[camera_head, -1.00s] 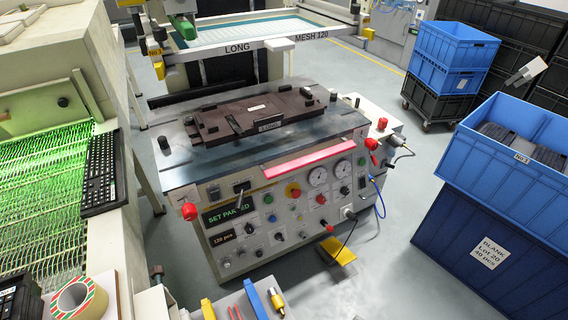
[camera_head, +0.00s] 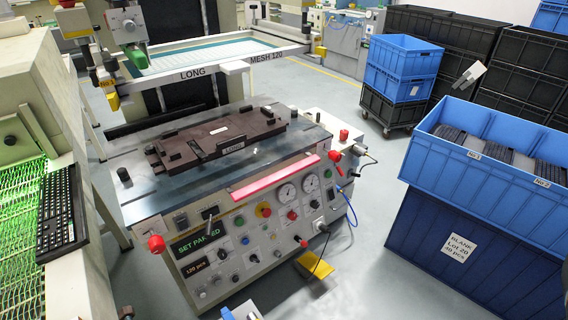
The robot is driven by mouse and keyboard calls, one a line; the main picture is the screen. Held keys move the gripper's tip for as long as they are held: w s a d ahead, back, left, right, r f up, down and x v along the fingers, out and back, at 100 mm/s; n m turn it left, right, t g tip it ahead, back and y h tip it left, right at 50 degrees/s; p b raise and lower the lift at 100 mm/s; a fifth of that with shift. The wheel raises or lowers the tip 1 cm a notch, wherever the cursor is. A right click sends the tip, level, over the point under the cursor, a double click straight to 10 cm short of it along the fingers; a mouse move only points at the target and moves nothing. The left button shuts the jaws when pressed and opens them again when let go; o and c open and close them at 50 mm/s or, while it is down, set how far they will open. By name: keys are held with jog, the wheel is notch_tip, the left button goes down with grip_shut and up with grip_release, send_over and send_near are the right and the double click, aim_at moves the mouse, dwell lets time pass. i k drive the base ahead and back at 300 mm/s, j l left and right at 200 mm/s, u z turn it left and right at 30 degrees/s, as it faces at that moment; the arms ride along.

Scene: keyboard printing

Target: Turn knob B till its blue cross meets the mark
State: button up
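The printing machine's control panel (camera_head: 263,236) faces me in the middle of the head view. It carries several small knobs, among them one (camera_head: 252,258) at the lower middle and one (camera_head: 214,280) at the lower left. Their letters are too small to read, so I cannot tell which is knob B. Its blue cross and the mark cannot be made out. A display (camera_head: 200,242) at the panel's upper left reads SET PARKED, partly covered by a lever.
A red bar (camera_head: 275,178) and red-capped knobs (camera_head: 157,244) stick out from the machine. A keyboard (camera_head: 58,208) lies at left beside a green-lit grid. Stacked blue bins (camera_head: 480,230) stand at right. Open grey floor (camera_head: 365,265) lies between machine and bins.

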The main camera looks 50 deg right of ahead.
aim_at(335, 155)
jog(key=k+l+z, duration=0.2)
jog(key=z, duration=0.8)
jog(key=i+j+z, duration=0.1)
jog(key=j+z, duration=0.25)
